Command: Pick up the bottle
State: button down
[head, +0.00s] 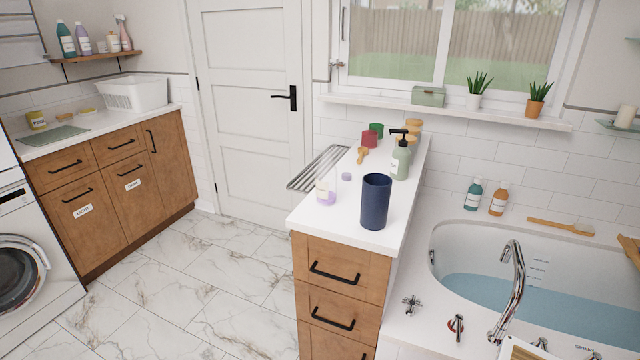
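Several bottles are in view, and I cannot tell which one the task means. A green pump bottle (401,163) with a black top stands upright on the white-topped drawer cabinet (352,213). A small clear bottle (326,189) with purple contents stands near the cabinet's left edge. A teal bottle (473,195) and an orange bottle (498,200) stand upright side by side on the bath ledge. More bottles (83,40) stand on the wooden wall shelf at upper left. My gripper is not in view.
A dark blue cup (375,201) stands at the cabinet's front, before the pump bottle. The bathtub (560,290) is right; marble floor (215,285) is clear.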

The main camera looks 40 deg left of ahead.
aim_at(326, 177)
jog(key=u, duration=1.7)
jog(key=i+j+u, duration=0.15)
jog(key=j, duration=0.3)
jog(key=i+j+u, duration=0.15)
jog(key=j, duration=0.25)
jog(key=i+j+u, duration=0.15)
jog(key=j, duration=0.25)
jog(key=k, duration=0.05)
